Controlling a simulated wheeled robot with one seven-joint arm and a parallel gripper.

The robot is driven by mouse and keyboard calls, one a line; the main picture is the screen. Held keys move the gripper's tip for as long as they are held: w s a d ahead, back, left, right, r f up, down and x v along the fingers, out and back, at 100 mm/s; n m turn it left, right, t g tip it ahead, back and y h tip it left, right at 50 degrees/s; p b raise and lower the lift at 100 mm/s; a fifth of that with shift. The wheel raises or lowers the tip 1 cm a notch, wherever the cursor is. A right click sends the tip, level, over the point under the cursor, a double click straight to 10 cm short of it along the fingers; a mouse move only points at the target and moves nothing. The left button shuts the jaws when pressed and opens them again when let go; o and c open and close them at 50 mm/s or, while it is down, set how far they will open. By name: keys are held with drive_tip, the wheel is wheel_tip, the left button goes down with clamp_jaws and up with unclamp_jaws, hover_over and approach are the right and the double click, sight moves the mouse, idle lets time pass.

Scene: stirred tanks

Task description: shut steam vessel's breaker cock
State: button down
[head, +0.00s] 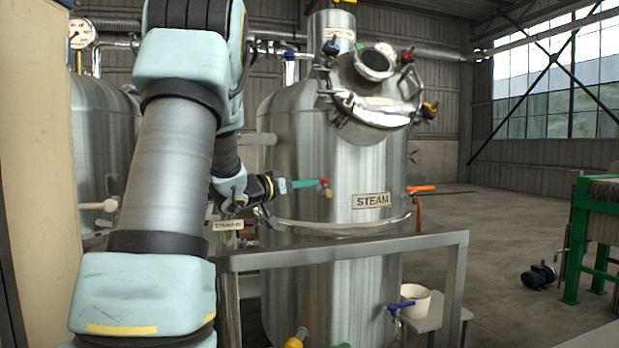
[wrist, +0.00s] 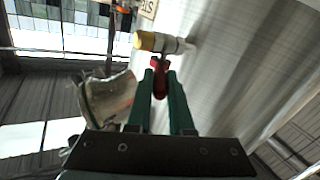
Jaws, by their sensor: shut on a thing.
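The steam vessel (head: 330,240) is a tall brushed-metal tank with a STEAM label (head: 371,200) on its front, in the head view. A small cock with a red handle (head: 326,182) sticks out of its wall left of the label. In the wrist view the cock has a yellow end (wrist: 147,41), a pale metal body and the red handle (wrist: 160,77). My gripper (head: 308,183) reaches it from the left. Its green fingers (wrist: 160,80) are shut on the red handle, one on each side. No tag naming this cock is readable.
An orange-handled fitting (head: 420,188) sits on the vessel's right side and a blue-handled one (head: 400,306) lower down, by a white bucket (head: 415,300). A grey metal frame (head: 350,246) crosses in front of the vessel. Floor at the right is partly clear, before a green stand (head: 577,240).

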drive_tip(key=shift+w+a+r+m+g+h+p, duration=0.1)
drive_tip(key=shift+w+a+m+g+h+p, duration=0.1)
drive_tip(key=shift+w+m+g+h+p, duration=0.25)
drive_tip(key=shift+s, duration=0.15)
drive_tip(key=c, duration=0.8)
unclamp_jaws()
drive_tip(key=b+v, duration=0.2)
drive_tip(key=v, duration=0.8)
drive_tip(key=shift+s+a+b, duration=0.15)
drive_tip(key=shift+a+b, duration=0.2)
drive_tip(key=shift+c, duration=0.2)
